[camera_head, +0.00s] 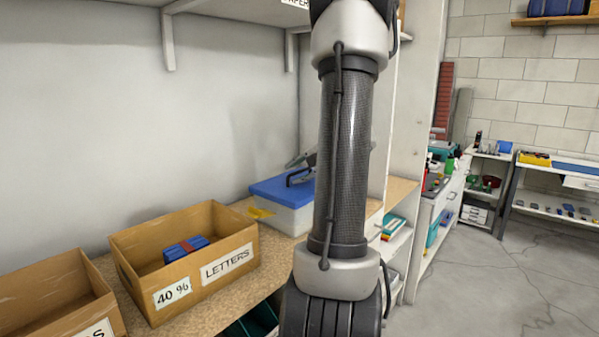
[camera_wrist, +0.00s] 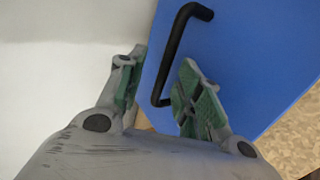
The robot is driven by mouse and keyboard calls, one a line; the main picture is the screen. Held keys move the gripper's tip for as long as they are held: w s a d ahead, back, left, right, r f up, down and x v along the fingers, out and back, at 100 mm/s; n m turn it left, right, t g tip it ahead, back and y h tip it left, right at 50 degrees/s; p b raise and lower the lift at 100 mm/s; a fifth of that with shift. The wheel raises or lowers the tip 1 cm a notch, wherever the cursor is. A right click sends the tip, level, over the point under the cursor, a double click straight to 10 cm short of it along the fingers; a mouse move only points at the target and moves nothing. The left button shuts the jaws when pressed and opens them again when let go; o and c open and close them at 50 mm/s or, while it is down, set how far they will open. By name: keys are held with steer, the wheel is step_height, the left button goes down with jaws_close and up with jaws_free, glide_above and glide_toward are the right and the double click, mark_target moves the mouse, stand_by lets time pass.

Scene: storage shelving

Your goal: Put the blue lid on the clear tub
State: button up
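The blue lid (camera_head: 283,187) lies on top of the pale clear tub (camera_head: 286,216), on the shelf beside the wall. My arm hides their right side, so I cannot tell whether the lid is fully seated. The lid's black handle (camera_head: 296,178) stands up from it. In the wrist view the lid (camera_wrist: 245,60) fills the upper right, and the handle (camera_wrist: 170,58) shows between my fingertips. My gripper (camera_wrist: 164,62) is open, its green-padded fingers apart on either side of the handle's line. I cannot tell how deep the handle sits between them.
A cardboard box marked LETTERS (camera_head: 228,263) holding a blue bundle (camera_head: 185,248) stands left of the tub. Another cardboard box (camera_head: 55,298) is further left. A shelf bracket (camera_head: 168,40) hangs above.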

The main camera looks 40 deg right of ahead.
steer(key=shift+s, duration=0.1)
steer(key=v, duration=1.1)
steer(key=shift+s+r, duration=0.25)
steer(key=shift+s, duration=0.05)
